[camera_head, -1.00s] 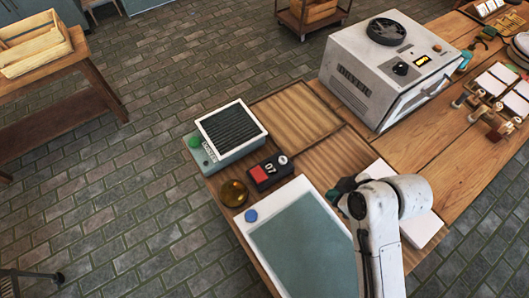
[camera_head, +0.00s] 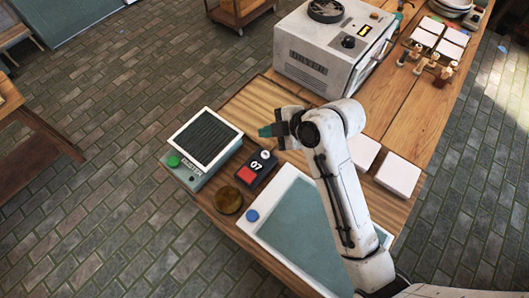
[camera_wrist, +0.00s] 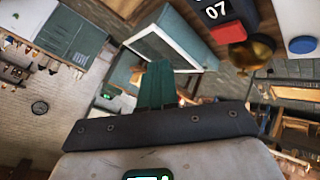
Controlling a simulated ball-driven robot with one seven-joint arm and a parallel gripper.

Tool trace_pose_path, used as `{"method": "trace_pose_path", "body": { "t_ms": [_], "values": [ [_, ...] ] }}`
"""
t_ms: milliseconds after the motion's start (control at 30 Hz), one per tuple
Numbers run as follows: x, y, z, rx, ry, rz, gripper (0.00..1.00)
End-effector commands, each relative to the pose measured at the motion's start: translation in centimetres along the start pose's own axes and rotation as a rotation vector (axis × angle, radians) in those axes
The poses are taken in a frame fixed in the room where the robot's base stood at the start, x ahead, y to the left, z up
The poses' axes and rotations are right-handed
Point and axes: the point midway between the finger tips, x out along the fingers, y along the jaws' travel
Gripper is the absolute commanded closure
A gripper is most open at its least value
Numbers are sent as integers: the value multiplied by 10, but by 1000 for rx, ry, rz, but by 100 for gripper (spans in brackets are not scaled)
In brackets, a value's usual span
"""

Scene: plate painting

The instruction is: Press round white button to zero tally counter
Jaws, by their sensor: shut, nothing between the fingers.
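The tally counter (camera_head: 257,172) is a small dark box on the wooden table, with a red square, a display reading 07 and a round white button (camera_head: 265,155) at its far end. In the wrist view the counter (camera_wrist: 222,14) is cut off by the top edge, and its white button is out of that picture. My gripper (camera_head: 264,131) is shut and empty, with teal fingertips. It is beyond the counter in the head view, apart from the white button. The closed fingers also show in the wrist view (camera_wrist: 158,82).
A grey device with a black ribbed top and green button (camera_head: 173,161) stands left of the counter. A brass dome (camera_head: 229,200) and a white-framed tray with a blue button (camera_head: 252,216) are nearer. A white kiln-like box (camera_head: 320,60) stands behind; white tiles (camera_head: 398,176) lie right.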

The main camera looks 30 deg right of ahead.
Motion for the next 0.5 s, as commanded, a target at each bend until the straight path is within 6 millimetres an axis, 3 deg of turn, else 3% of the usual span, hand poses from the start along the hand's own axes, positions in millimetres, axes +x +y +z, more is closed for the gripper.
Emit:
{"method": "trace_pose_path", "body": {
  "t_ms": [500],
  "values": [
    [42,-31,31,1,-1,0,100]
  ]
}}
